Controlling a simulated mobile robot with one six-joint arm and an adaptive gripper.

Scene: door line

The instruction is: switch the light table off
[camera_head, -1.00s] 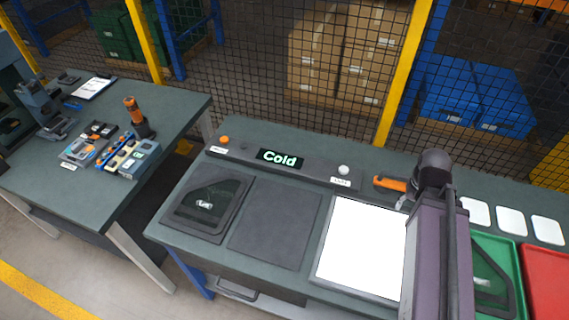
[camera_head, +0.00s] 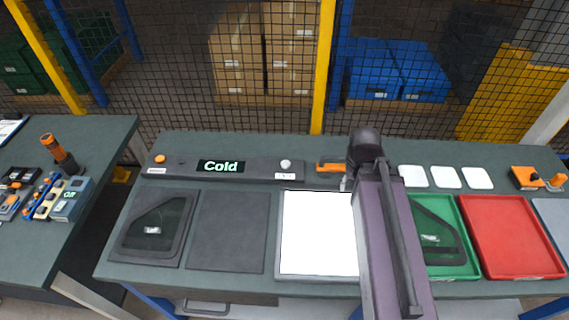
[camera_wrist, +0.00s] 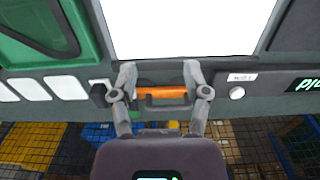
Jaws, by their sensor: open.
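The light table (camera_head: 318,235) is a lit, bright white panel with a pale frame on the workbench; my arm covers its right part in the head view. Its glowing surface also shows in the wrist view (camera_wrist: 185,25). A round white knob (camera_head: 286,164) with a small label sits on the grey strip behind it; it also shows in the wrist view (camera_wrist: 237,92). My gripper (camera_wrist: 160,72) is open, its fingers above the strip behind the light table, to the right of the knob in the head view. It is mostly hidden there behind my arm.
An orange-handled tool (camera_head: 330,166) lies behind the light table, seen between my fingers in the wrist view. Green (camera_head: 465,268) and red (camera_head: 515,235) trays stand right. Mesh fencing runs behind.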

